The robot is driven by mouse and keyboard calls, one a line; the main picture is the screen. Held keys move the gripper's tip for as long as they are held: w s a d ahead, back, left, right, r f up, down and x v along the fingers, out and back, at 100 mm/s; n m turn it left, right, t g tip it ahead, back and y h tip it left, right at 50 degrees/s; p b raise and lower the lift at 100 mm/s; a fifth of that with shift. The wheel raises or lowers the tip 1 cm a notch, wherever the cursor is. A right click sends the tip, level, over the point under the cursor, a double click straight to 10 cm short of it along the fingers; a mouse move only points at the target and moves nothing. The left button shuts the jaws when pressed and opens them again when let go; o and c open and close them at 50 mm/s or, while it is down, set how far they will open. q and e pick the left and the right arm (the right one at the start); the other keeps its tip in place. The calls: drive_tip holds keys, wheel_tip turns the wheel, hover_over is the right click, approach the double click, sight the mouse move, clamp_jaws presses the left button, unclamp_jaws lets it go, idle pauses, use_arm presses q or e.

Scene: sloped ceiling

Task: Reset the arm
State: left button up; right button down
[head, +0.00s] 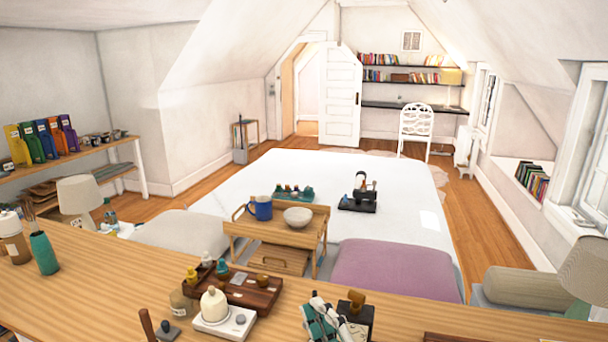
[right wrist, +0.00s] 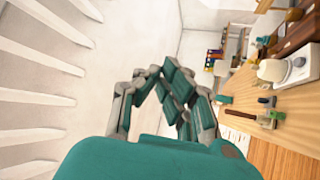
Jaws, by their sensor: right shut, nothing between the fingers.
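My right gripper (head: 322,318) shows at the bottom of the head view, right of centre, with teal finger pads and grey links. It appears over the near edge of the wooden counter (head: 420,322). In the right wrist view its fingers (right wrist: 168,78) are drawn together with nothing between them. The wrist's teal housing fills the bottom of that view. My left gripper is not in either view.
A black box with a brown top (head: 356,312) is close beside the right gripper. A white scale (head: 224,322) and a dark wooden tray (head: 262,298) stand left of it. Beyond are a small wooden stand (head: 300,236) and a white bed (head: 400,222).

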drive_tip(key=s+d+f+m+g+h, duration=0.2)
drive_tip(key=d+f+m+g+h, duration=0.2)
drive_tip(key=d+f+m+h, duration=0.9)
drive_tip(key=s+d+f+m+g+y, duration=0.1)
drive_tip(key=s+d+f+m+g, duration=0.2)
drive_tip(key=s+f+g, duration=0.6)
drive_tip(key=s+d+f+m+g+y, duration=0.1)
drive_tip(key=s+d+f+m+g, duration=0.15)
drive_tip(key=s+f, duration=0.7)
drive_tip(key=s+f+g, duration=0.1)
drive_tip(key=s+f, duration=0.1)
drive_tip(key=f, duration=0.9)
drive_tip(key=s+f, duration=0.2)
drive_tip(key=f, duration=0.9)
drive_tip(key=s+d+f+g, duration=0.1)
drive_tip(key=s+d+f, duration=0.1)
drive_tip(key=s+f, duration=1.5)
drive_tip(key=shift+d+f, duration=0.25)
drive_tip(key=shift+f, duration=0.1)
drive_tip(key=shift+s+g, duration=0.1)
drive_tip(key=shift+g, duration=0.15)
